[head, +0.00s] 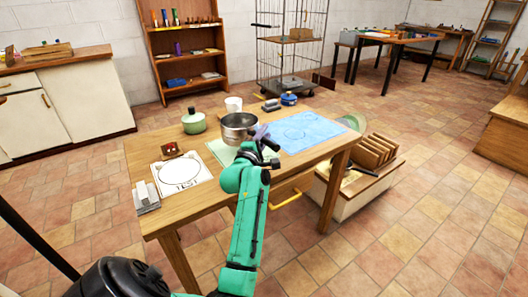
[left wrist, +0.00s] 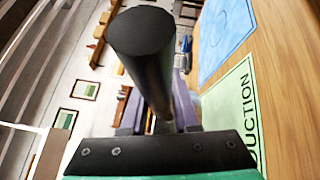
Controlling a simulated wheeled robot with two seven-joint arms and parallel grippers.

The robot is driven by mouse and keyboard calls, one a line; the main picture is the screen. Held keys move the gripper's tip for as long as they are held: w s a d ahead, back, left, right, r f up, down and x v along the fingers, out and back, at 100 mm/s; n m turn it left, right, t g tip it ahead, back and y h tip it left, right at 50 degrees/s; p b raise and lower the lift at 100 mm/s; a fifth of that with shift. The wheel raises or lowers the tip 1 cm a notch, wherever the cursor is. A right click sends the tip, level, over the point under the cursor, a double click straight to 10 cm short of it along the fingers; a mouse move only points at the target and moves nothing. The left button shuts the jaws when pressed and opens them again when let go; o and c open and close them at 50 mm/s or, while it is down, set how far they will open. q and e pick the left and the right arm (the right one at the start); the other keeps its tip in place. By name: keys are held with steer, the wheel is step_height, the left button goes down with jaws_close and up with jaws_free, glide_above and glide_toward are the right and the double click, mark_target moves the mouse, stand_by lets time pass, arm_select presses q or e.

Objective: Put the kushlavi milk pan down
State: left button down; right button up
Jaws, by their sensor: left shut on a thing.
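The milk pan (head: 239,128) is a steel pan at the middle of the wooden table. It looks upright, over or on a pale green mat (head: 219,150); I cannot tell whether its base touches. My left gripper (head: 264,136) is shut on the pan's handle. In the left wrist view the thick black handle (left wrist: 143,50) stands between the purple fingers, and the pan's body is mostly hidden. The green mat (left wrist: 235,108) there bears letters ending in "DUCTION". My right gripper is not in view.
A green lidded pot (head: 194,122) and white cup (head: 234,104) stand behind the pan. A blue mat (head: 302,132) lies right, a white marked sheet (head: 181,177) left. A grey stack (head: 146,197) sits at the left edge. A wooden rack (head: 374,152) stands beyond the table's right side.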

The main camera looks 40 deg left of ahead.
arm_select(q)
step_height(320, 180, down, 5)
steer(key=shift+f+b, duration=0.1)
steer(key=shift+b, duration=0.45)
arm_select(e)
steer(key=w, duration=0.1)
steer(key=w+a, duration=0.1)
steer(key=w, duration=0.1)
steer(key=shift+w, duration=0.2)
arm_select(q)
steer(key=c, duration=1.1)
jaws_free()
steer(key=shift+f, duration=0.15)
steer(key=o, duration=0.4)
steer(key=shift+o, duration=0.2)
